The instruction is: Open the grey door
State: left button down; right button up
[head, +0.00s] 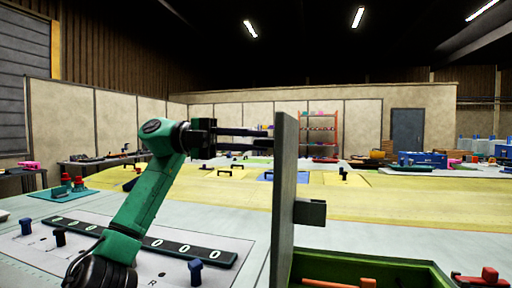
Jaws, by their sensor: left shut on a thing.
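The grey door (284,200) is a flat panel standing upright in the head view, seen nearly edge-on. A dark grey block, likely its handle (310,211), sticks out from its right face. Beside it at the lower right is an open-topped green box (415,268), whose inside shows. My left gripper (268,139) comes in from the left, with its two dark fingers level and reaching the door's upper part. It is shut on the door, though the contact at the fingertips is partly hidden. My right gripper is not in view.
A white board with a black numbered strip (140,243) and blue pegs (195,271) lies at lower left. An orange-handled tool (338,284) lies in the green box. A red-orange piece (478,279) is at far lower right. The long yellow surface (400,201) stretches behind.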

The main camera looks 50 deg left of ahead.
pick_arm(q)
jog(key=c, duration=0.8)
grip_release()
jog(key=shift+c, duration=0.2)
jog(key=p+v, duration=0.4)
jog(key=v, duration=1)
jog(key=shift+s+a, duration=0.15)
jog(key=shift+s, duration=0.05)
jog(key=shift+f, duration=0.1)
